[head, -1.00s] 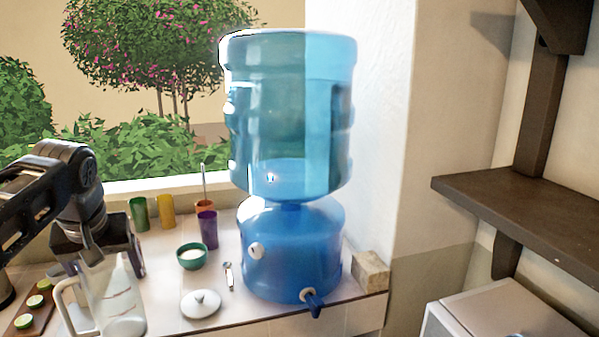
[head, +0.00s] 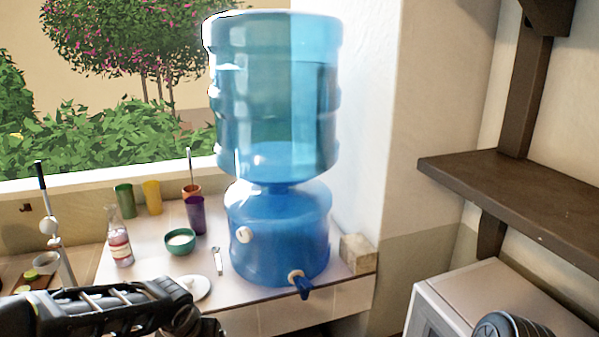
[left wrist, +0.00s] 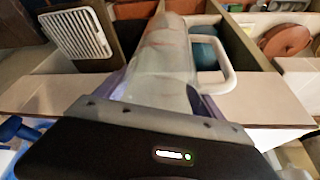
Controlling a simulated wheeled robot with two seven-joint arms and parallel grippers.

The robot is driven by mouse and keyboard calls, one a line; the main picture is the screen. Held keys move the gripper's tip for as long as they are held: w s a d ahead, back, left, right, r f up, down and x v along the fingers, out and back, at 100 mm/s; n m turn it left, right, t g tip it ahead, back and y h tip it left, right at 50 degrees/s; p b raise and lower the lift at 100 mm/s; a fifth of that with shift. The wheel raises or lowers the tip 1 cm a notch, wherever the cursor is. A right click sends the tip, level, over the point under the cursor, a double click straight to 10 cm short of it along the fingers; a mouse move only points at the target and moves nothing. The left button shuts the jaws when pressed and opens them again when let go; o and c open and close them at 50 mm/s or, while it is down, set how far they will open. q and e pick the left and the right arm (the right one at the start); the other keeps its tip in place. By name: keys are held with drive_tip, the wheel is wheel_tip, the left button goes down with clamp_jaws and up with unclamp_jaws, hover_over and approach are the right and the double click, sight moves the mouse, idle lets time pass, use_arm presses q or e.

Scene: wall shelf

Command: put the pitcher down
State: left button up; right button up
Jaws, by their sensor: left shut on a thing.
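The clear pitcher (left wrist: 165,62) with its white handle (left wrist: 226,65) fills the middle of the left wrist view. My left gripper (left wrist: 155,92) is shut on it, with a finger on each side of its body. In the head view my left arm crosses the lower left corner. The gripper and pitcher are out of sight there, beyond the bottom edge. My right gripper is not clearly seen in any view.
A big blue water dispenser (head: 275,235) stands on the tiled counter (head: 262,318). Near it are a teal bowl (head: 180,242), a purple cup (head: 196,215) and a bottle (head: 119,240). A dark wall shelf (head: 515,195) and a white box (head: 490,285) are at the right.

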use_arm(q)
drive_tip(key=shift+w+d+f+b, duration=0.1)
drive_tip(key=shift+d+f+b, duration=0.2)
drive_tip(key=shift+f, duration=0.35)
drive_tip(key=shift+d+f+b, duration=0.1)
drive_tip(key=shift+f+b, duration=0.25)
drive_tip(key=shift+f, duration=0.35)
drive_tip(key=shift+w+d+f+b, duration=0.15)
drive_tip(key=shift+f+b, duration=0.2)
drive_tip(key=shift+f, duration=0.3)
drive_tip(key=shift+s+r, duration=0.1)
drive_tip(key=shift+s, duration=0.05)
idle(1.1)
